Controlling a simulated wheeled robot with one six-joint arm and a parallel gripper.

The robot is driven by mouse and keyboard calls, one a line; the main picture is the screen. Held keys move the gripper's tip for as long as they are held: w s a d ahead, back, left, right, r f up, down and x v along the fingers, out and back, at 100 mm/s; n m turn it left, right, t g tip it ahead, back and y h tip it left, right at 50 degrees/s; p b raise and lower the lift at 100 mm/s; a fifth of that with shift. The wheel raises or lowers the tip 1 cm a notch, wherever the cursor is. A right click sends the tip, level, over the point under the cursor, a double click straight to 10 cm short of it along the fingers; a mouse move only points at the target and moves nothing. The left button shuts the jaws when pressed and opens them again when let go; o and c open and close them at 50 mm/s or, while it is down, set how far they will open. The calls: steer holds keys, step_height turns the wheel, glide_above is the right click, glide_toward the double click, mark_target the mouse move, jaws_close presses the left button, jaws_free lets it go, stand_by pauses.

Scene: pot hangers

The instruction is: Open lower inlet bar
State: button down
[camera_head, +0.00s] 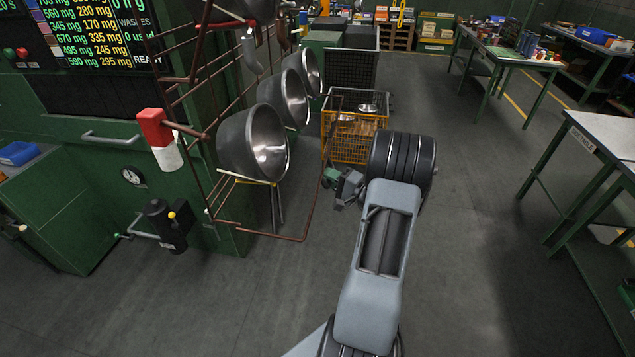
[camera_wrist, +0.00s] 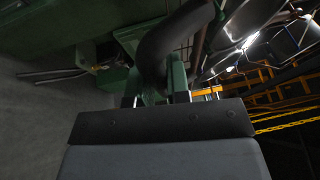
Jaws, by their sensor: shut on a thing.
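The lower inlet bar (camera_head: 303,220) is a thin red-brown rod. It runs out low from the green machine's frame, bends, and rises toward my gripper. My gripper (camera_head: 332,178) is at the upper part of this rod, to the right of the hanging pots, and is shut on it. In the wrist view a thick dark curved rod (camera_wrist: 165,45) passes in front of my gripper (camera_wrist: 156,98), with green parts around it. The exact contact between fingers and rod is partly hidden.
Several metal pots (camera_head: 253,143) hang on the brown rack left of the bar. A yellow wire crate (camera_head: 352,153) stands on the floor behind my gripper. A red-and-white handle (camera_head: 156,130) is on the machine at left. The floor right of my arm is clear up to the tables (camera_head: 606,140).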

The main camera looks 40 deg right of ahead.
steer(key=shift+r, duration=0.15)
steer(key=c, duration=1.4)
jaws_free()
steer(key=shift+s, duration=0.1)
steer(key=b+v, duration=0.3)
steer(key=v, duration=1)
steer(key=shift+s+d+b, duration=0.2)
steer(key=shift+s+b, duration=0.15)
steer(key=shift+b, duration=0.05)
